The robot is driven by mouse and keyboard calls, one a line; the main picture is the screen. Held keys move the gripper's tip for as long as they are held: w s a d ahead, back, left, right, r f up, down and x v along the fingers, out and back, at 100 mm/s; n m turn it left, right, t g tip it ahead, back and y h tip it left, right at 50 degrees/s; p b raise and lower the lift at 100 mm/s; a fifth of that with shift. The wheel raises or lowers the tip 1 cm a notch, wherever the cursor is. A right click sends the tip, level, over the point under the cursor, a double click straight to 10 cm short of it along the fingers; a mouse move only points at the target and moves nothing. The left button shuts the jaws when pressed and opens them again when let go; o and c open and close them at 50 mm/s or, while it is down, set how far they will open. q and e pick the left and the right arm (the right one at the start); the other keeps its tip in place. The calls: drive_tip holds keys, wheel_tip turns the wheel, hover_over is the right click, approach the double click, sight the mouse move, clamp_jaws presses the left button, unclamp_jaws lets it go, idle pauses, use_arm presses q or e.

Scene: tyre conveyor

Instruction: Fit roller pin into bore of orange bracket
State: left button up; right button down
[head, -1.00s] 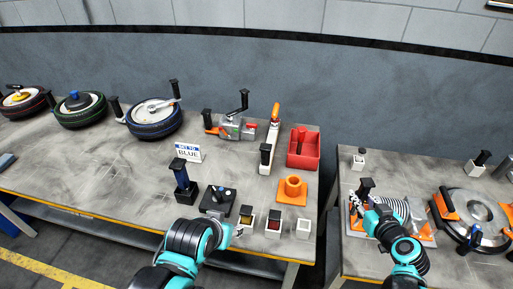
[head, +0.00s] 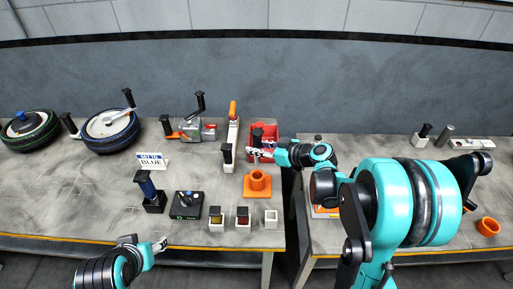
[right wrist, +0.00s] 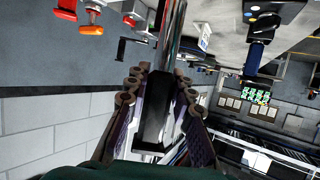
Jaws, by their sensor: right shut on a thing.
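My right gripper (head: 262,153) is shut on a black handle (right wrist: 156,115). A shiny metal shaft (right wrist: 176,35), which looks like the roller pin, runs from the handle toward the top of the right wrist view. In the head view the black handle (head: 257,134) stands up above the fingers, in front of the red bin; the shaft's lower end cannot be made out. An orange flanged part with an upright round bore (head: 258,182), apparently the bracket, sits on the left table below the right gripper. My left gripper (head: 160,244) is over the front table edge; its opening is unclear.
The red bin (head: 263,131) stands behind the orange part. Small blocks (head: 243,217) and a black dial box (head: 186,205) are in front and left. A gap separates the right table (head: 395,140).

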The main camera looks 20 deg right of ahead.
sight(257, 159)
drive_tip(key=shift+f+b, duration=2.15)
drive_tip(key=shift+f, duration=0.3)
drive_tip(key=shift+f+b, duration=0.25)
drive_tip(key=shift+b, duration=0.05)
drive_tip(key=shift+f+b, duration=0.15)
drive_tip(key=shift+b, duration=0.15)
drive_tip(key=shift+f+b, duration=2.9)
drive_tip(key=shift+f, duration=0.4)
drive_tip(key=c, duration=1.2)
unclamp_jaws()
drive_tip(key=shift+r, duration=0.1)
drive_tip(key=shift+d, duration=0.1)
